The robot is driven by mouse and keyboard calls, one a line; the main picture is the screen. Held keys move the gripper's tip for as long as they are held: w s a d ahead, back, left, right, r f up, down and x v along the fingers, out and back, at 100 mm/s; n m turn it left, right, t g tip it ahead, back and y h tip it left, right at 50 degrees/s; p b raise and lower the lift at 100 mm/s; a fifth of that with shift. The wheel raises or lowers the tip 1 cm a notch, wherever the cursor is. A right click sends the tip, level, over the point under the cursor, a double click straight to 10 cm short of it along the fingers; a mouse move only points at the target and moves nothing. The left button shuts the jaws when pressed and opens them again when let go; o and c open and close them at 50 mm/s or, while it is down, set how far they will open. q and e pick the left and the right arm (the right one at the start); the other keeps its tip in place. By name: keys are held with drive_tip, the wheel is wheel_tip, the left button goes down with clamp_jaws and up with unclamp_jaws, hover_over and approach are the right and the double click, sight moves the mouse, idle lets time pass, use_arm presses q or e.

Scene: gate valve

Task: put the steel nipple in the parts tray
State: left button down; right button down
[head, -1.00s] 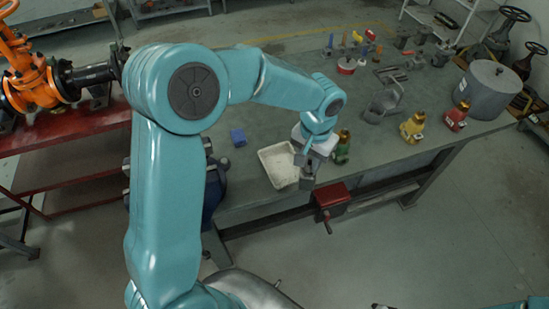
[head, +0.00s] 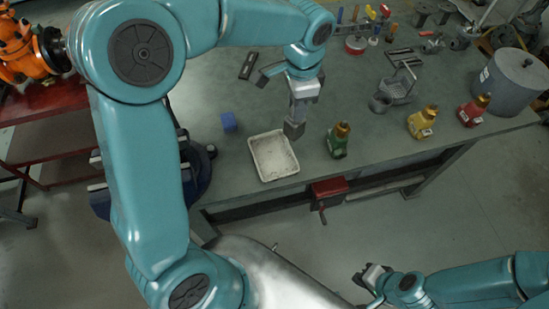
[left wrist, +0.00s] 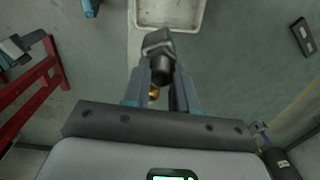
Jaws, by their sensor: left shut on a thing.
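The parts tray (head: 254,150) is a shallow pale tray lying on the bench near its front edge; its rim also shows at the top of the left wrist view (left wrist: 168,29). In the left wrist view the nipple (left wrist: 160,45) sticks out beyond the fingers (left wrist: 162,82), dark and round with a wider grey end. My right gripper (head: 373,278) is low, off the bench; its jaw opening is unclear.

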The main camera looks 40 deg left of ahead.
use_arm(q)
drive_tip(key=s+a+r+m+b, duration=0.3)
drive_tip(key=a+r+m, duration=0.3)
drive_tip(key=m, duration=0.7)
wheel_tip(320, 180, down, 19)
drive_tip(key=d, duration=0.1)
drive_tip(key=shift+w+d+m+b, duration=0.15)
drive_tip(key=shift+m+b, duration=0.2)
drive_tip(key=shift+m, duration=0.05)
drive_tip(key=c, duration=0.9)
unclamp_jaws()
drive_tip(key=shift+r, duration=0.1)
drive_tip(key=shift+r, duration=0.1)
